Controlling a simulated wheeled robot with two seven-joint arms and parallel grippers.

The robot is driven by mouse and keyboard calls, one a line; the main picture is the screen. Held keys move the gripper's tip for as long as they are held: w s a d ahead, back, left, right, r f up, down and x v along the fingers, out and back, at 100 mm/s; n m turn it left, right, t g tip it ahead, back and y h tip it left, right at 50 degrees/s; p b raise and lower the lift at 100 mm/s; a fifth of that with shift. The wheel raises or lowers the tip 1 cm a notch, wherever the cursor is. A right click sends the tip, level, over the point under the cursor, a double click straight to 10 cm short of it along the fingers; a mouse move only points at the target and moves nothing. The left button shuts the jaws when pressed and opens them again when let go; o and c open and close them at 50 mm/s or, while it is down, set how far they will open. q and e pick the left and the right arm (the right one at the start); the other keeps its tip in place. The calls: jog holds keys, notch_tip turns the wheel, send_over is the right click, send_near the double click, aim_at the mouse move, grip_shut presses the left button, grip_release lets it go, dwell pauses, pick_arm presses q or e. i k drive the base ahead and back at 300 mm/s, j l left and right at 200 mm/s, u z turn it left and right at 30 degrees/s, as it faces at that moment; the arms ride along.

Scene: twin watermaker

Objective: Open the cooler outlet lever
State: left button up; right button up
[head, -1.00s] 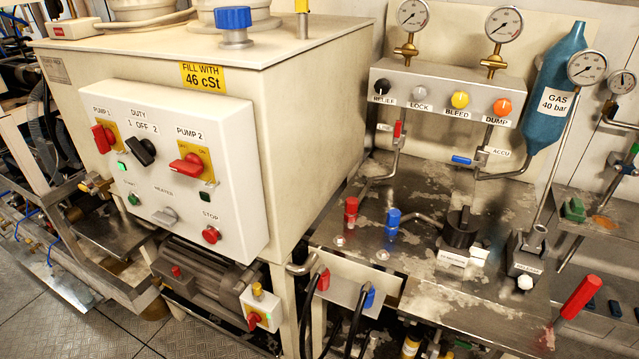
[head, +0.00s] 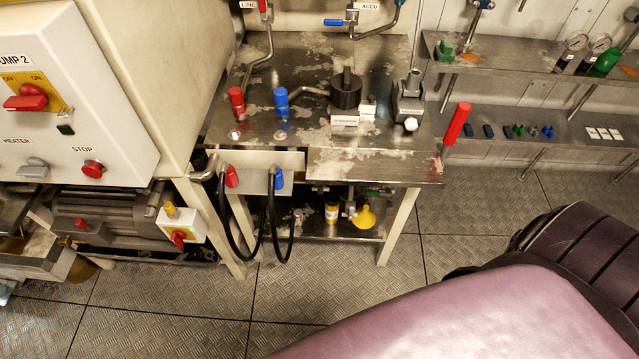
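I see no part labelled cooler outlet, so I cannot tell which lever it is. Levers in view are a blue-handled lever (head: 335,22) beside the ACCU label, a red-handled lever (head: 263,6) beside the LINE label, cut by the top edge, and a long red handle (head: 454,125) rising at the bench's right end. A red cap (head: 237,101) and a blue cap (head: 281,99) stand on the steel bench (head: 375,165). Below its front edge are a red hose fitting (head: 232,177) and a blue one (head: 274,178). Neither gripper is in view.
The pump control box (head: 115,110) and a motor (head: 110,215) are at left. A yellow funnel (head: 364,217) stands on the bench's lower shelf. Wall shelves (head: 560,130) with small parts are at right. The chequered metal floor (head: 330,290) is open in front of the bench.

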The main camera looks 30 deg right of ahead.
aim_at(389, 193)
jog(key=l+z, duration=0.15)
jog(key=z, duration=0.2)
jog(key=k+l+z, duration=0.1)
jog(key=z, duration=0.3)
jog(key=l+z, duration=0.35)
jog(key=j, duration=0.05)
